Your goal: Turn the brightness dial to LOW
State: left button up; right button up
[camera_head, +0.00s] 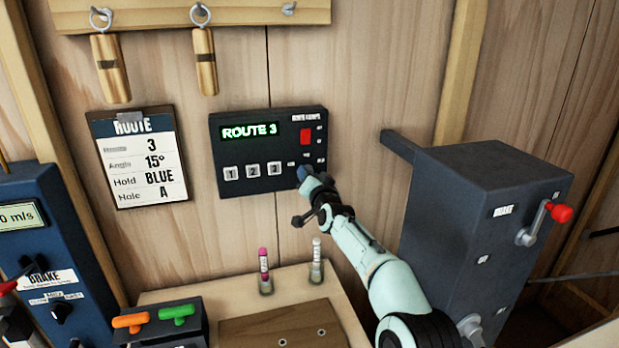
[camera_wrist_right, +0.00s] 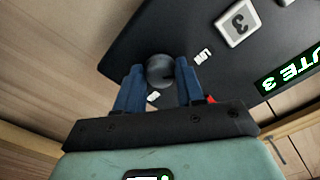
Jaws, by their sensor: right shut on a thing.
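The brightness dial is a dark round knob (camera_wrist_right: 160,70) on the black control panel (camera_head: 232,150), below its red switch (camera_head: 306,136). In the right wrist view the dial sits between the two blue fingers of my right gripper (camera_wrist_right: 158,88), which is shut on it. In the head view the same gripper (camera_head: 305,176) covers the dial at the panel's lower right. I cannot make out where the dial points. My left gripper is not in view.
The panel's display reads ROUTE 3 above buttons 1, 2 and 3 (camera_head: 252,171). A route card (camera_head: 140,158) hangs to the left. A dark box with a red-knobbed lever (camera_head: 560,213) stands to the right. Two markers (camera_head: 264,262) stand on the shelf below.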

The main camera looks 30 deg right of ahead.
jog(key=shift+r+n, duration=0.1)
jog(key=shift+n, duration=0.5)
jog(key=o, duration=1)
pick_arm(q)
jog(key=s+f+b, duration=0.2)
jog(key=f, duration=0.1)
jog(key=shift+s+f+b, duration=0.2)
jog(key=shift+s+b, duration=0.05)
jog(key=shift+b, duration=0.1)
pick_arm(e)
jog(key=v, duration=1.3)
jog(key=shift+s, duration=0.2)
